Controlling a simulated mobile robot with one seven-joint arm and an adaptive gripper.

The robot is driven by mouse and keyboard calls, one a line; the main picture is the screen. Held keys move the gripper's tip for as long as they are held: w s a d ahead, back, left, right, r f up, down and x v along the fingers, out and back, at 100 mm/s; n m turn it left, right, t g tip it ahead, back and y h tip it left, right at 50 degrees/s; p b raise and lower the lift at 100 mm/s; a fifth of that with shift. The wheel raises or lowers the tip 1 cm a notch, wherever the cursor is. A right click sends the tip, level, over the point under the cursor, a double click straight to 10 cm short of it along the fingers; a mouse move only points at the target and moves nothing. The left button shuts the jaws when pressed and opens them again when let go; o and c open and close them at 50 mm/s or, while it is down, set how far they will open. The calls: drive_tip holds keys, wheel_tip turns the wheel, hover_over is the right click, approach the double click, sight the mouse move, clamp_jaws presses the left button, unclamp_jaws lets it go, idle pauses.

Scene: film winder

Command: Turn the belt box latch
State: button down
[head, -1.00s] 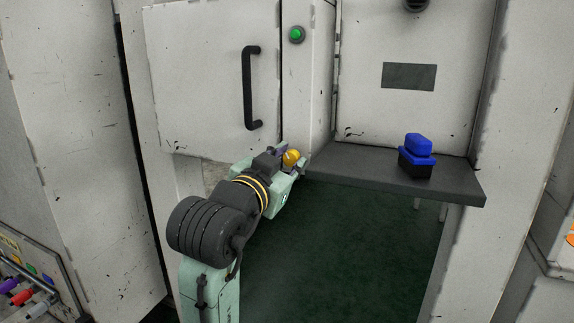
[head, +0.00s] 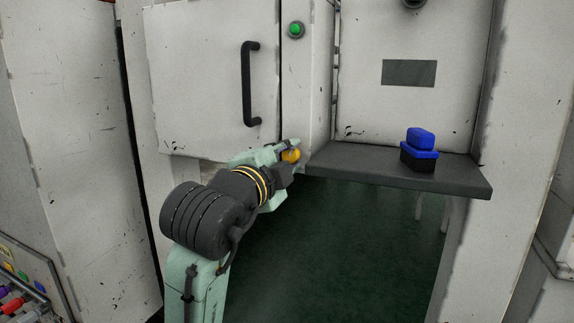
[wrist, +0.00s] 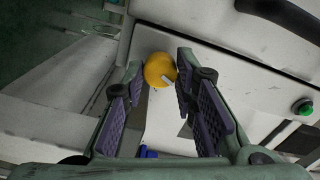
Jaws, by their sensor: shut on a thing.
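The latch shows as a round yellow knob (head: 290,156) at the lower right corner of the white cabinet door (head: 215,75). In the wrist view the knob (wrist: 160,70) sits between my fingertips, with a pale pointer mark on its face. My gripper (head: 289,151) is shut on the knob, one finger above it in the head view. In the wrist view my gripper (wrist: 159,66) has its purple-padded fingers on either side of the knob. The fingers hide part of the knob's mount.
A black door handle (head: 249,84) and a green button (head: 296,30) are above the knob. A dark shelf (head: 350,163) juts out to the right, close to my gripper, with a blue and black object (head: 420,140) on it. Open space lies below the shelf.

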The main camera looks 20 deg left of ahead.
drive_tip(key=m+b, duration=0.1)
drive_tip(key=m, duration=0.2)
drive_tip(key=shift+f+m, duration=0.15)
drive_tip(key=shift+m, duration=0.25)
drive_tip(key=shift+m+b, duration=0.8)
drive_tip(key=shift+m, duration=0.9)
drive_tip(key=c, duration=1.6)
unclamp_jaws()
drive_tip(key=shift+o, duration=0.2)
drive_tip(key=shift+s, duration=0.1)
drive_tip(key=s, duration=1.2)
drive_tip(key=shift+a, duration=0.2)
